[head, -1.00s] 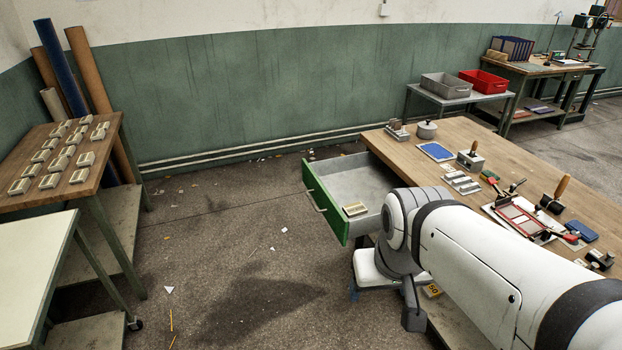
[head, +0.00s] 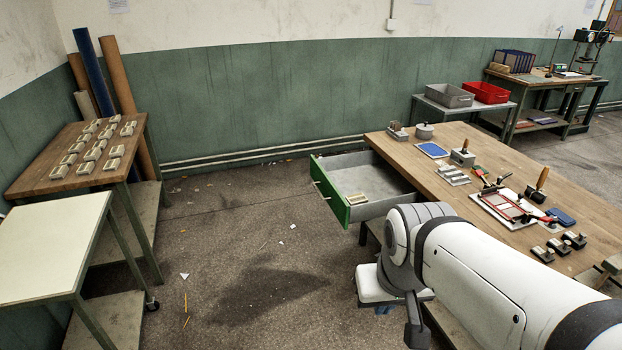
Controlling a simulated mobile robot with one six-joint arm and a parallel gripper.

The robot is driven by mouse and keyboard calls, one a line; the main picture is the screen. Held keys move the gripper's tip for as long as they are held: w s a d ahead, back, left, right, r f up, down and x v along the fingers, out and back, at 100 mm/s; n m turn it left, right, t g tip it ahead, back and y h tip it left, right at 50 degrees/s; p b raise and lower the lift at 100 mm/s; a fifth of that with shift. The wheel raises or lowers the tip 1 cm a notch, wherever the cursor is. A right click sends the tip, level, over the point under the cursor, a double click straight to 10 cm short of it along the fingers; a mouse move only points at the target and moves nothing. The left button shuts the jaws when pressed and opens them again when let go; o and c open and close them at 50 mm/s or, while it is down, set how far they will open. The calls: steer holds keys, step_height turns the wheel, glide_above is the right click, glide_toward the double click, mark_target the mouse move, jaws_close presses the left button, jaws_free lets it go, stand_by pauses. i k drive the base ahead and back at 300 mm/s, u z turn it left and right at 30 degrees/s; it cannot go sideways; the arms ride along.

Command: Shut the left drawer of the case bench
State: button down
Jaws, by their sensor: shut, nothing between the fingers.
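The case bench (head: 470,150) has a wooden top and stands at the right in the head view. Its left drawer (head: 331,192) has a green front and a grey inside, and is pulled well out to the left. A small cream case (head: 357,199) lies in it near the front. My white arm reaches in from the lower right and covers the near right part of the drawer and the bench's front. My gripper cannot be made out; the arm's far end is hidden or out of frame.
Tools and blocks stand on the bench top, with a red-framed fixture (head: 509,207). A table with several cream cases (head: 70,160) and a pale-topped cart (head: 50,240) stand at the left. The floor (head: 250,240) between is clear apart from scraps.

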mark_target(337, 177)
steer(key=u, duration=0.35)
steer(key=i, duration=1.2)
steer(key=z, duration=0.5)
